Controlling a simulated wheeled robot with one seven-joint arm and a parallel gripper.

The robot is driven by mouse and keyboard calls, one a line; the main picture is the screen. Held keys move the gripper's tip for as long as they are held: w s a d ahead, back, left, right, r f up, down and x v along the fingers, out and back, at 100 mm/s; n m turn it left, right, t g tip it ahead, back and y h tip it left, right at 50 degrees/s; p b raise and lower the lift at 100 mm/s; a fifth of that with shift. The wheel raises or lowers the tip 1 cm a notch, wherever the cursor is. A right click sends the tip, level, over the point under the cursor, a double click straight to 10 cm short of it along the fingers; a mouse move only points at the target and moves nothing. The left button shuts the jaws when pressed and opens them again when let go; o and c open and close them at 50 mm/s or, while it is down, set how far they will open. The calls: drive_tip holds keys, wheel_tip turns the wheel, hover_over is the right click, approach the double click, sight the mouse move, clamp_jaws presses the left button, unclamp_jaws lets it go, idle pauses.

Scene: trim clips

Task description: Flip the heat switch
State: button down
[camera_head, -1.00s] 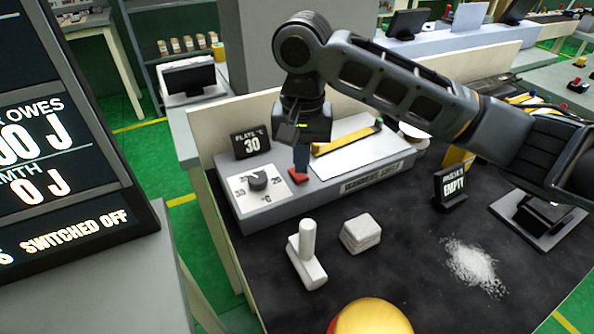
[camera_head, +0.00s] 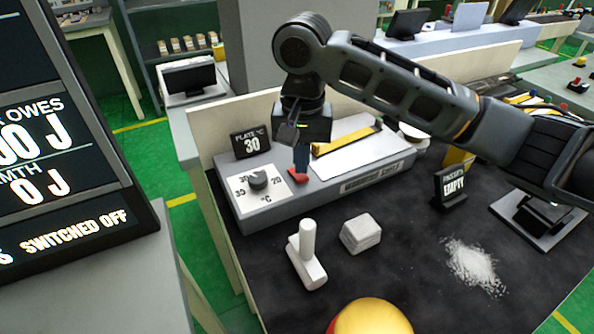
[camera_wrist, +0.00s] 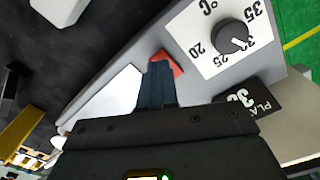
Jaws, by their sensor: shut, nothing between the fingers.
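The red heat switch (camera_head: 298,176) sits on the top of the grey plate unit (camera_head: 240,215), right of a dark temperature dial (camera_head: 258,180). My gripper (camera_head: 301,168) points down with its fingers shut and empty, tips at the red switch. In the wrist view my gripper (camera_wrist: 158,72) overlaps the red switch (camera_wrist: 172,63), hiding part of it; I cannot tell whether they touch. The dial (camera_wrist: 232,36) shows clear of the fingers. A small display (camera_head: 250,143) behind reads "PLATE °C 30".
A white plate (camera_head: 360,155) and a yellow bar (camera_head: 345,142) lie right of the switch. A white roller-like tool (camera_head: 308,262), a pale block (camera_head: 361,233) and white granules (camera_head: 475,265) lie on the dark bench. A large board (camera_head: 70,230) at left reads "SWITCHED OFF".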

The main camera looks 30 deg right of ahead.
drive_tip(key=shift+f+b, duration=0.3)
drive_tip(key=shift+f, duration=0.55)
idle(0.4)
wheel_tip(320, 180, up, 7)
drive_tip(key=p, duration=0.7)
idle(0.3)
idle(0.4)
